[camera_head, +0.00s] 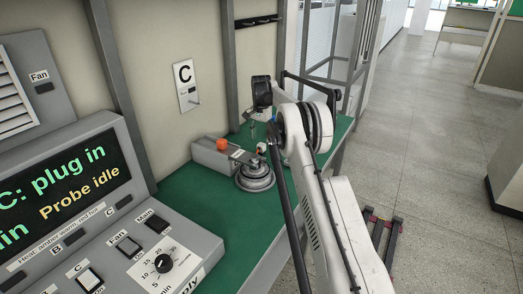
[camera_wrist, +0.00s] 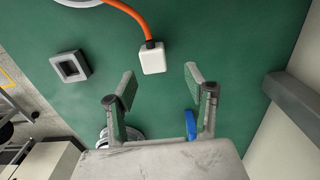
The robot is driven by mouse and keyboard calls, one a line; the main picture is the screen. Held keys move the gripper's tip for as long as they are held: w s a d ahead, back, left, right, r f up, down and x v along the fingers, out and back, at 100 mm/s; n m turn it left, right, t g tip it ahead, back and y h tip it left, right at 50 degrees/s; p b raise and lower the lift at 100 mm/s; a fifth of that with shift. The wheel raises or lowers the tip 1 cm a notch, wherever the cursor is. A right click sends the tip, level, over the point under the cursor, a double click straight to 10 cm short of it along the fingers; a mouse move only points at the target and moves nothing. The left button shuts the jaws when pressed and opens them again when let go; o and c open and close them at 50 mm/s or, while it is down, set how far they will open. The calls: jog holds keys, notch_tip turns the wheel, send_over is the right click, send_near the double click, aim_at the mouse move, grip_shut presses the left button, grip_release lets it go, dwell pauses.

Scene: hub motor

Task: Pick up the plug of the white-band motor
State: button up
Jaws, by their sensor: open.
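A white block-shaped plug (camera_wrist: 153,59) with a dark collar and an orange cable (camera_wrist: 124,10) lies on the green bench top in the wrist view. The cable runs up and left out of the picture, near a round part with a pale rim (camera_wrist: 72,3) cut by the top edge. I cannot tell for sure that this is the white-band motor. My gripper (camera_wrist: 160,79) is open and empty. In the picture, the plug is just above the gap between its fingertips, apart from both.
A grey square socket (camera_wrist: 70,66) lies left of the plug. A blue piece (camera_wrist: 190,125) and a round metal part show behind my fingers. In the head view, a grey motor (camera_head: 255,180) stands beside a grey box (camera_head: 212,157). The wall and a control panel (camera_head: 130,215) border the bench.

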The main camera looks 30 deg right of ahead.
aim_at(262, 144)
jog(key=shift+s+a+f, duration=0.1)
jog(key=shift+s+f, duration=0.1)
jog(key=shift+f, duration=0.65)
jog(key=shift+s+a+f, duration=0.1)
jog(key=shift+s+f, duration=0.1)
jog(key=shift+f, duration=0.65)
jog(key=shift+s+a+f, duration=0.1)
jog(key=shift+s+f, duration=0.1)
jog(key=shift+f, duration=0.65)
jog(key=shift+c, duration=0.2)
grip_shut()
